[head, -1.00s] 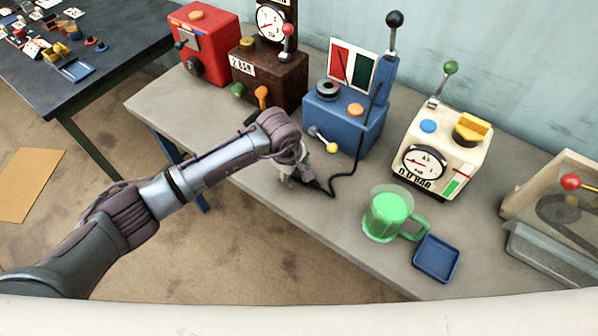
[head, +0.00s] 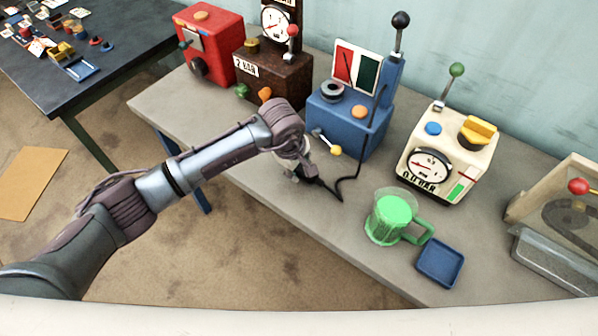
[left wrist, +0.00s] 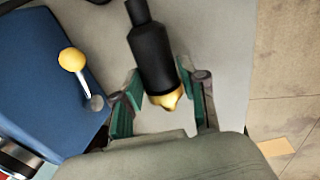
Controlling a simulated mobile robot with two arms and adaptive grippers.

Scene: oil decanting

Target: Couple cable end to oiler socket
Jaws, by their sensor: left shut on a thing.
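My left gripper (head: 300,172) is above the bench front edge, just in front of the blue machine (head: 338,124). In the left wrist view, its green-padded fingers (left wrist: 162,92) are shut on the cable end, a black plug (left wrist: 153,48) with a gold tip. The black cable (head: 341,191) loops from the plug up to the blue machine's right side. The blue machine carries a yellow-knobbed lever (head: 335,150), which also shows in the left wrist view (left wrist: 72,60). I cannot tell which machine is the oiler, and no socket is clearly visible. My right gripper is out of view.
A green-filled mug (head: 392,215) and a blue tray (head: 441,262) stand at the bench's front right. A cream gauge machine (head: 440,165) stands behind them. Brown (head: 272,75) and red (head: 208,45) machines are at the back left. The bench's left front is clear.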

